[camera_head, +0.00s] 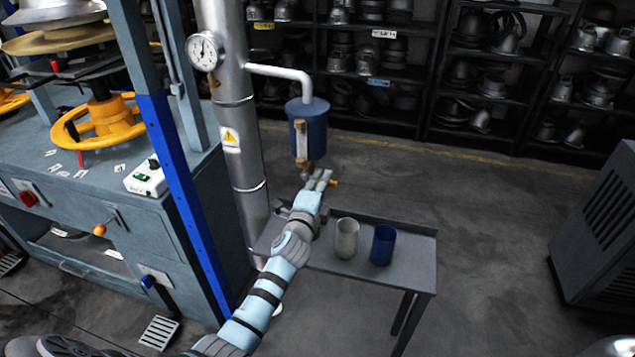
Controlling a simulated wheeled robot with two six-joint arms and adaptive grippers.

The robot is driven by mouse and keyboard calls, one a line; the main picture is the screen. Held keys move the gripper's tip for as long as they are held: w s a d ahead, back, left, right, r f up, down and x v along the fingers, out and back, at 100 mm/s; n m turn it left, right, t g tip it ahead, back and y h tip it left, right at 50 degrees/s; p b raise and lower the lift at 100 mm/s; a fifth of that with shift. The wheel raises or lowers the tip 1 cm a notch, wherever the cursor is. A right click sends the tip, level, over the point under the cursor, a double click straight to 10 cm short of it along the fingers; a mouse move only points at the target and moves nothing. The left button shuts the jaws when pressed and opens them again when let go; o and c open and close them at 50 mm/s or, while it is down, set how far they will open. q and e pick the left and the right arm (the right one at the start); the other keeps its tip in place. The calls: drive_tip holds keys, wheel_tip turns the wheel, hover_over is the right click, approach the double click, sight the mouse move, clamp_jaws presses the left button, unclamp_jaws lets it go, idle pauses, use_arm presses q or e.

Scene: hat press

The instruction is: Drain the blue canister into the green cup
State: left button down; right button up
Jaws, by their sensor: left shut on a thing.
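The blue canister (308,128) hangs on a pale pipe from the tall metal column, with a brass-coloured gauge strip on its front and a small outlet fitting below. My left gripper (319,180) is just under it, shut on what looks like the tap handle, whose orange end (333,183) sticks out on the right. The fingers hide most of the handle. A pale grey-beige cup (347,238) stands upright on the small grey table (408,272), right of my left wrist. No clearly green cup shows. No liquid is visible. My right gripper is not in view.
A dark blue cup (383,245) stands close to the right of the pale cup. The column (240,150) with a gauge (204,51) and the press bench (100,215) are at left. Shelves line the back. A grey cabinet (605,235) is at right, with open floor between.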

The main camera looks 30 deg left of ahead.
use_arm(q)
drive_tip(key=shift+f, duration=0.1)
idle(0.3)
drive_tip(key=c, duration=1.6)
unclamp_jaws()
drive_tip(key=shift+o, duration=0.2)
drive_tip(key=s+d, duration=0.2)
drive_tip(key=s, duration=1)
drive_tip(key=shift+n, duration=0.3)
